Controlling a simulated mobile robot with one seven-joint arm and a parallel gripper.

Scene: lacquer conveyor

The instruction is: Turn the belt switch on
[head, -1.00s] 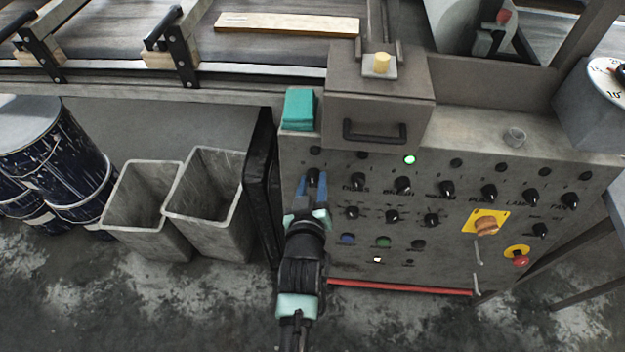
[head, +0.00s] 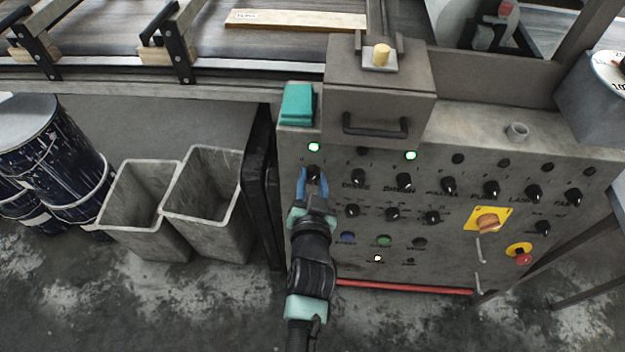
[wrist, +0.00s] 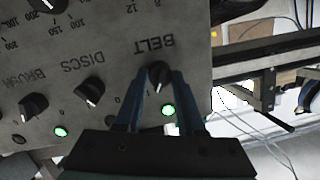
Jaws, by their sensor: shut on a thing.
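The belt switch (wrist: 158,75) is a black rotary knob under the word BELT in the wrist view. It sits at the upper left of the grey control panel (head: 460,265) in the head view, mostly behind my fingers. My gripper (head: 313,178) has its blue fingers on either side of the knob and is shut on it. In the wrist view my gripper (wrist: 153,85) reaches up to the knob from below. A green lamp (head: 314,147) above the belt switch is lit, and the same belt lamp (wrist: 168,110) glows in the wrist view.
The discs knob (head: 359,177) is close to the right, with several more knobs beyond it. A second green lamp (head: 410,155) is lit. A teal block (head: 297,104) rests on the panel's top left. Grey bins (head: 210,205) stand to the left.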

